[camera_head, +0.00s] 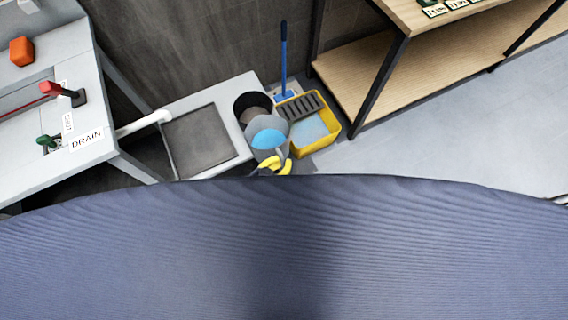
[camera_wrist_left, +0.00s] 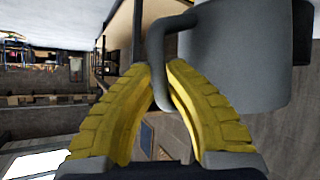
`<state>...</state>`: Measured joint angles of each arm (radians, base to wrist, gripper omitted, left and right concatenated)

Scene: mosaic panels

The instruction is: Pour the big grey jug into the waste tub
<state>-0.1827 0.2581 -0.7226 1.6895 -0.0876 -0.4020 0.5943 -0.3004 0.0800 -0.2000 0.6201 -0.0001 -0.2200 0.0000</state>
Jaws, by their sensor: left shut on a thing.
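The big grey jug (camera_head: 283,126) holds light blue liquid and is beside a dark round tub (camera_head: 241,104), overlapping its near edge in the head view. The tub looks like the waste tub and shows a brownish-grey inside. My left gripper (camera_head: 274,165) has yellow fingers and is at the near side of the jug. In the left wrist view the fingers (camera_wrist_left: 160,82) close around the handle of the jug (camera_wrist_left: 235,55). The jug hides part of the tub. Whether any liquid is flowing out cannot be told. My right gripper is not in view.
A yellow mop bucket (camera_head: 334,137) with a grey wringer and blue liquid stands just right of the jug. A blue-handled mop (camera_head: 284,60) stands behind it. A white bench (camera_head: 215,100) with a grey panel is left. A wooden shelf (camera_head: 365,80) is at right.

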